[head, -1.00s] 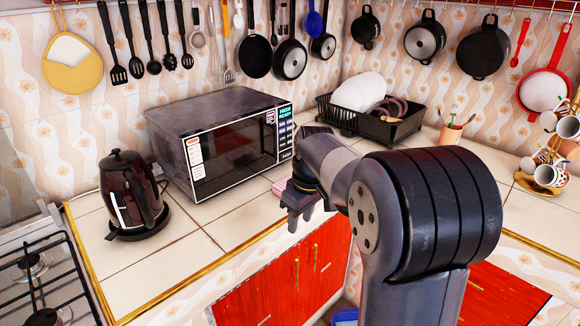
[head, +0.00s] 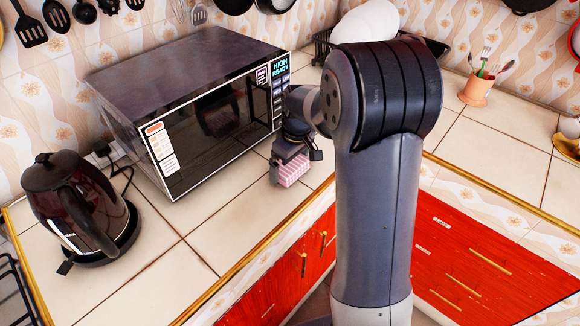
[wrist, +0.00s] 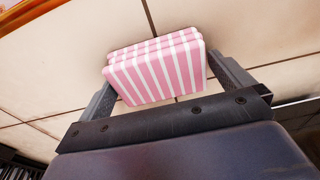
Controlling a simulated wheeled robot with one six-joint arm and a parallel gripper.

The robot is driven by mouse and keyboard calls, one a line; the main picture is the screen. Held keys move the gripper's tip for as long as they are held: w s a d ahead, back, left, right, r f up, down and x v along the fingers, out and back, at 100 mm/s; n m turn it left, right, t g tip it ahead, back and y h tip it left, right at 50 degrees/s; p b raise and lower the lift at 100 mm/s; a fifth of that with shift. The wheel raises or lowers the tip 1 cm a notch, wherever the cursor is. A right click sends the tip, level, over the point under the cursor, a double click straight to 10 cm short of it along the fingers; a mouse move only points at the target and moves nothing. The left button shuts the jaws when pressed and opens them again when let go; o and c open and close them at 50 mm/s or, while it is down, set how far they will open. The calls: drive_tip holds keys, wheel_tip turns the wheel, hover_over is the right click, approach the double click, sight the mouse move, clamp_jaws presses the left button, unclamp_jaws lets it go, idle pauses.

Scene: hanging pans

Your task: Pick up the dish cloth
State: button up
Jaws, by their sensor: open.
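The dish cloth (head: 291,170) is a folded pink and white striped block on the tiled counter, in front of the microwave's right end. In the wrist view the cloth (wrist: 158,68) lies between the two fingers of my gripper (wrist: 165,85), with one finger on each side. My gripper (head: 292,160) is open around the cloth, pointing down at the counter. The fingers look close to the cloth's sides; whether they touch it I cannot tell. My arm hides part of the counter behind it.
A microwave (head: 200,110) stands just behind my gripper. A dark kettle (head: 75,205) is at the left, and a cup of utensils (head: 478,88) at the right. The counter's gold front edge (head: 250,258) runs below the cloth. Bare tiles (head: 215,225) lie to the left.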

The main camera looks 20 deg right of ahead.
drive_tip(key=shift+f, duration=0.2)
drive_tip(key=c, duration=0.7)
wheel_tip(320, 180, up, 10)
drive_tip(key=shift+r, duration=0.1)
drive_tip(key=o, duration=0.5)
drive_tip(key=shift+c, duration=0.2)
drive_tip(key=c, duration=0.4)
